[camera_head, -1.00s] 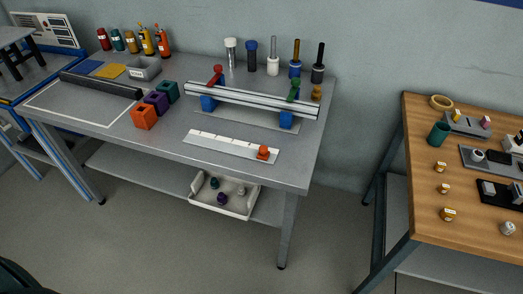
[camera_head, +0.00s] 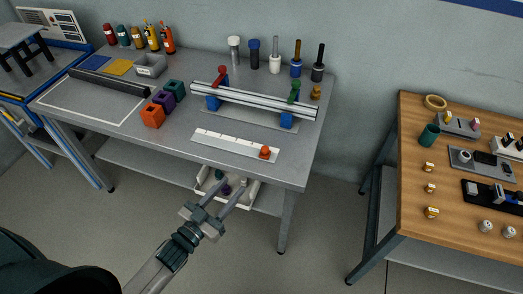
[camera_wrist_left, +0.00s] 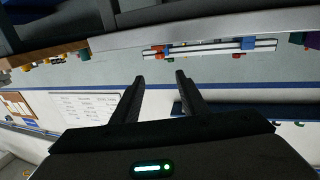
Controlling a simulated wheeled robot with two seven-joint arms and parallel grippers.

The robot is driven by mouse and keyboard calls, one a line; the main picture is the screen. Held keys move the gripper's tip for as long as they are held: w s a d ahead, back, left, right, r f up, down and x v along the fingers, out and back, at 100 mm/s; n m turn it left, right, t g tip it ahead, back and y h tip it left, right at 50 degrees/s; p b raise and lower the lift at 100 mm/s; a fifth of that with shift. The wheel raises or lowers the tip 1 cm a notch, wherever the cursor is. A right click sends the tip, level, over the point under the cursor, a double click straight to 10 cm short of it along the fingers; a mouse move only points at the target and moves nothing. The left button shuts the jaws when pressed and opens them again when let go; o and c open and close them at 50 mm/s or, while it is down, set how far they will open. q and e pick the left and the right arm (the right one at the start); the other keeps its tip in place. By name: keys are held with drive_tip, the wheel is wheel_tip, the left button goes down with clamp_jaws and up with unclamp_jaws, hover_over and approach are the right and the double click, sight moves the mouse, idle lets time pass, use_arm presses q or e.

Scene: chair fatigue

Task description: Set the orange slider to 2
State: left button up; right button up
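The orange slider (camera_head: 265,152) sits near the right end of a white scale strip (camera_head: 222,141) on the grey table, close to the front edge. The numbers on the strip are too small to read. My left gripper (camera_head: 228,187) is in front of and below the table's front edge, apart from the slider and empty. Its two fingers are spread, as the left wrist view (camera_wrist_left: 157,90) also shows. My right gripper is not in view.
Behind the strip stands a rail (camera_head: 250,99) on blue supports, with red and green levers. Orange, purple and teal blocks (camera_head: 153,115) stand to the left. A wooden table (camera_head: 452,210) stands at the right.

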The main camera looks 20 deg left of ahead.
sight(262, 152)
use_arm(q)
drive_tip(key=shift+w, duration=0.15)
drive_tip(key=p+x, duration=0.4)
drive_tip(key=x, duration=1.1)
drive_tip(key=shift+w+d, duration=0.15)
drive_tip(key=shift+w, duration=0.15)
drive_tip(key=shift+x, duration=0.75)
drive_tip(key=shift+f, duration=0.1)
clamp_jaws()
